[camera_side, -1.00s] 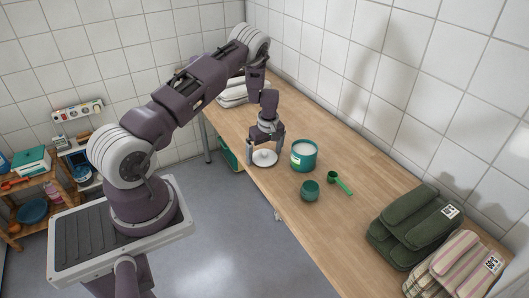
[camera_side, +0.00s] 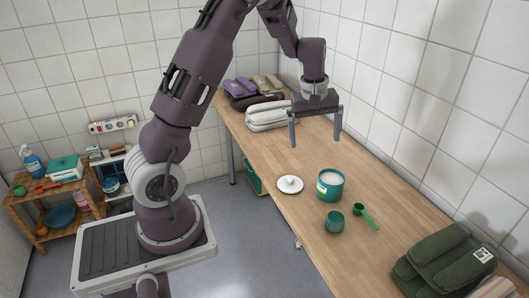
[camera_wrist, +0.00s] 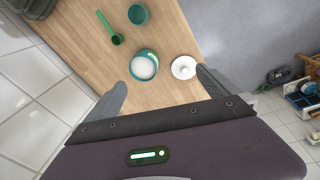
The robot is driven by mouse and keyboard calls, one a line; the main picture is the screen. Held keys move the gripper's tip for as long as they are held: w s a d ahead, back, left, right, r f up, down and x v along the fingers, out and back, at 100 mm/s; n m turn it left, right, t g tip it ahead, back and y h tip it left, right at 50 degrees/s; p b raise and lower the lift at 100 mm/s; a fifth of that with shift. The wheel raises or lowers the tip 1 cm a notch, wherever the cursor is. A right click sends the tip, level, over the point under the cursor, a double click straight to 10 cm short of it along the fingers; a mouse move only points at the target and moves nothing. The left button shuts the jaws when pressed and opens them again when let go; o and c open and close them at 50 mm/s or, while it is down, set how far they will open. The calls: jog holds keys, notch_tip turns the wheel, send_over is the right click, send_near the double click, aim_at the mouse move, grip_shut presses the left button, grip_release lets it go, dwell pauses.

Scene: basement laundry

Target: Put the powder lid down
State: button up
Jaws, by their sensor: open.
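The white powder lid (camera_side: 290,185) with its small knob lies flat on the wooden counter near its front edge. It also shows in the wrist view (camera_wrist: 184,68). The green powder tub (camera_side: 330,188) stands upright and uncovered beside it, with white powder inside; the wrist view shows it from above (camera_wrist: 145,66). My gripper (camera_side: 315,143) is open and empty, raised well above the counter behind the lid and tub. In the wrist view its two fingers (camera_wrist: 162,88) stand wide apart, and the right finger's tip appears close to the lid's image.
A green cup (camera_side: 334,222) and a green scoop (camera_side: 367,217) stand on the counter in front of the tub. Folded green cloths (camera_side: 440,262) lie at the near right. White towels (camera_side: 267,115) and other folded cloths lie at the far end. The counter (camera_side: 280,150) behind the lid is clear.

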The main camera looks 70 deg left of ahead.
jog(key=s+d+r+m+t+h, duration=0.1)
jog(key=s+d+r+m, duration=0.25)
jog(key=d+r, duration=0.25)
jog(key=s+d+r+m+t, duration=0.1)
jog(key=s+d+r+m, duration=0.1)
jog(key=s+d+r, duration=0.3)
jog(key=s+d+r+m+t, duration=0.1)
jog(key=s+d+m, duration=0.3)
jog(key=s, duration=0.5)
jog(key=s+d+r+m, duration=0.2)
jog(key=s+m, duration=0.3)
jog(key=s, duration=0.3)
jog(key=shift+s+d+r+t+y, duration=0.3)
jog(key=shift+s+d+t, duration=0.1)
jog(key=shift+d, duration=0.5)
